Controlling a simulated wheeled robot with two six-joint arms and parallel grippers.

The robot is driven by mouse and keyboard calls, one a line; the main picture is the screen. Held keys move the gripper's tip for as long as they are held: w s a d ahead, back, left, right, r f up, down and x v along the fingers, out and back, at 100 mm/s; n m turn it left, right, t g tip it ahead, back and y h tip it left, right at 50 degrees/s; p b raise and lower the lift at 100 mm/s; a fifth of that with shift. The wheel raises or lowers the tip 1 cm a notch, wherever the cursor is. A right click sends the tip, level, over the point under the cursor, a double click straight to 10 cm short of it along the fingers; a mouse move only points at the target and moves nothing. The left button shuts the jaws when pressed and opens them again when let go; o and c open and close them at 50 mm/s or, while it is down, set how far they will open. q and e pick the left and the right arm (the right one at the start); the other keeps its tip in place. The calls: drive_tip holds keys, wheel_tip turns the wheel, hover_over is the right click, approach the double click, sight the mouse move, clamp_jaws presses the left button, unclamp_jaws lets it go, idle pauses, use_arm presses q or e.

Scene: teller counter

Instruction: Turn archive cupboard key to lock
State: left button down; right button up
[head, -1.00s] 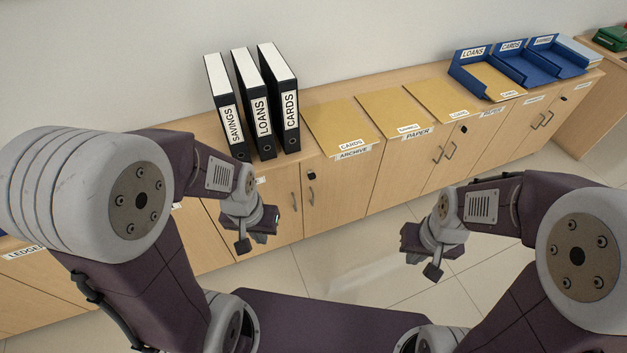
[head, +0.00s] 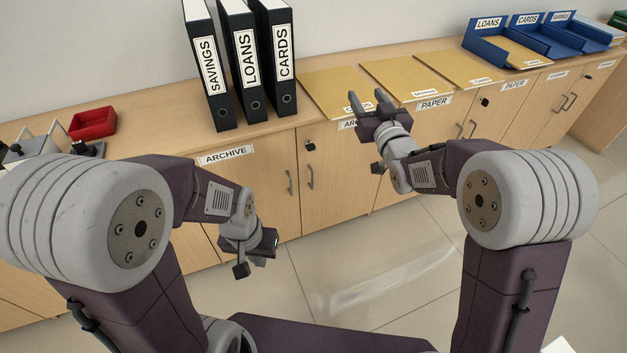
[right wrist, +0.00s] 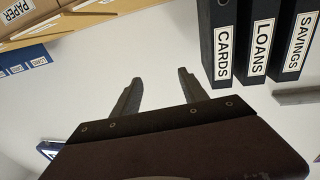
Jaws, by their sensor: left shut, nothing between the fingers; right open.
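The archive cupboard (head: 340,180) is light wood, with an ARCHIVE label (head: 227,154) over its left door and another label over its right door, partly hidden by my right gripper. A small dark lock with what looks like its key (head: 310,145) sits at the upper left of the right door; its turn angle is too small to tell. My right gripper (head: 367,96) is open and empty, raised to the right of the lock and apart from it. Its fingers also show in the right wrist view (right wrist: 159,78), where the lock is not in view. My left gripper (head: 268,243) is shut and empty, low before the cupboards.
Black binders (head: 243,65) marked SAVINGS, LOANS and CARDS stand on the counter top. Tan folders (head: 335,90) lie right of them, with blue trays (head: 500,45) beyond. A red tray (head: 92,123) is at left. Door handles (head: 310,177) stick out. The floor in front is clear.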

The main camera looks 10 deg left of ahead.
drive_tip(key=a+f+n+y+b, duration=0.1)
drive_tip(key=a+f+b, duration=0.25)
drive_tip(key=f, duration=0.35)
drive_tip(key=a+f+y+b, duration=0.1)
drive_tip(key=a+f+b, duration=0.1)
drive_tip(key=f+b, duration=0.4)
drive_tip(key=n+g+b, duration=0.1)
drive_tip(key=g+b, duration=0.1)
drive_tip(key=b, duration=0.5)
approach(310, 146)
use_arm(q)
wheel_tip(310, 146, down, 17)
drive_tip(key=p, duration=0.3)
drive_tip(key=shift+p, duration=0.4)
use_arm(e)
drive_tip(key=shift+y, duration=0.4)
drive_tip(key=x, duration=0.7)
drive_tip(key=shift+w+d+f, duration=0.15)
drive_tip(key=shift+w+f, duration=0.2)
drive_tip(key=shift+f, duration=0.05)
clamp_jaws()
